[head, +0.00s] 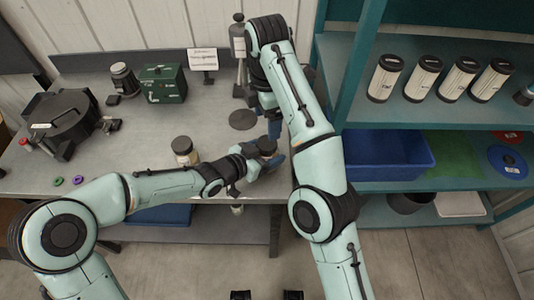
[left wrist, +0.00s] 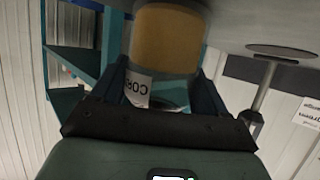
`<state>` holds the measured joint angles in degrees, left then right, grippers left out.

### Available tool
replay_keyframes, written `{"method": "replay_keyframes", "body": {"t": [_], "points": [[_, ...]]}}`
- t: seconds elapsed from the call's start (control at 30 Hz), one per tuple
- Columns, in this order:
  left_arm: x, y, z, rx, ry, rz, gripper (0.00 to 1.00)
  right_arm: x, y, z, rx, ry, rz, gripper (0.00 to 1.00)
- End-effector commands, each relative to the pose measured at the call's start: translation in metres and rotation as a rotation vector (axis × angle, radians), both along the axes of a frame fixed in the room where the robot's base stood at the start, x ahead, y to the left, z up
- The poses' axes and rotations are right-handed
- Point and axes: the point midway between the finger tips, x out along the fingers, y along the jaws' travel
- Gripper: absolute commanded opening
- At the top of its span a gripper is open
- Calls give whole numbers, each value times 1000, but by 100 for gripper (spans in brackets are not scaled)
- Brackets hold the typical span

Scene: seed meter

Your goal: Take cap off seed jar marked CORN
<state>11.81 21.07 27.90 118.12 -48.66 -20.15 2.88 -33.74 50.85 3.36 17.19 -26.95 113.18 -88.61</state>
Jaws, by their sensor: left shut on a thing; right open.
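The CORN seed jar (left wrist: 165,40) is full of yellow-orange seed. Part of its white label (left wrist: 138,88), reading "COR", shows in the left wrist view. My left gripper (head: 258,161) is shut around the jar's body, near the front edge of the table. In the head view the jar's dark cap (head: 267,146) is on top, and the arms hide most of the jar below it. My right gripper (head: 273,129) is open, close beside the cap on its far side. Whether its fingers touch the cap cannot be told.
Another dark-capped jar (head: 185,147) stands on the table (head: 135,135) left of the grippers. A dark disc (head: 243,120) lies behind. A green box (head: 163,84) and a black seed meter (head: 62,118) stand farther left. A teal shelf (head: 440,115) with white-labelled cylinders is at right.

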Motion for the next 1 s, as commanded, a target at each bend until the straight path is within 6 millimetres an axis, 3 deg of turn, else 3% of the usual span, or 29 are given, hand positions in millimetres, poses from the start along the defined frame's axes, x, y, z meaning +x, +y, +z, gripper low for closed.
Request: {"method": "replay_keyframes", "body": {"t": [0.13, 0.27, 1.0], "points": [[0, 0, 0, 0, 0, 1, 0, 0, 0, 0, 0, 0, -84, 78], [0, 0, 0, 0, 0, 1, 0, 0, 0, 0, 0, 0, -286, 78], [0, 0, 1, 0, -1, 1, 0, 0, 0, 0, 0, 1, -1941, 78]]}}
